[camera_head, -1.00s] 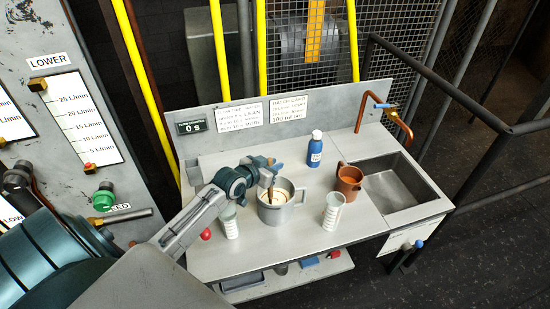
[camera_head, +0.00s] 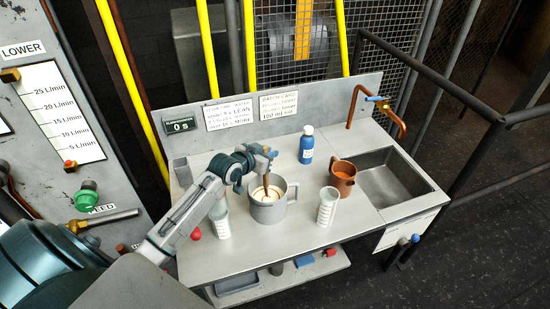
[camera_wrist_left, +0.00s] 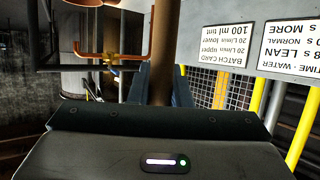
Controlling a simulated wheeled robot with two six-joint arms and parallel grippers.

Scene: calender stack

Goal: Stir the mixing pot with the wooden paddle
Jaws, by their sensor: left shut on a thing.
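The mixing pot (camera_head: 268,212) is a grey metal mug-like pot with a handle on its right, standing on the steel bench. It holds pale contents with a brown swirl. My left gripper (camera_head: 265,163) is above the pot and shut on the wooden paddle (camera_head: 266,182), a brown stick that reaches down into the pot. The paddle also shows as a brown shaft in the left wrist view (camera_wrist_left: 164,60). The paddle's lower end is hidden in the pot. My right gripper is not in view.
White measuring cups stand left (camera_head: 219,218) and right (camera_head: 326,207) of the pot. A blue bottle (camera_head: 306,147), a copper jug (camera_head: 342,178) and a sink (camera_head: 392,187) with a copper tap are farther right. A counter on the back panel (camera_head: 179,126) reads 0 s.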

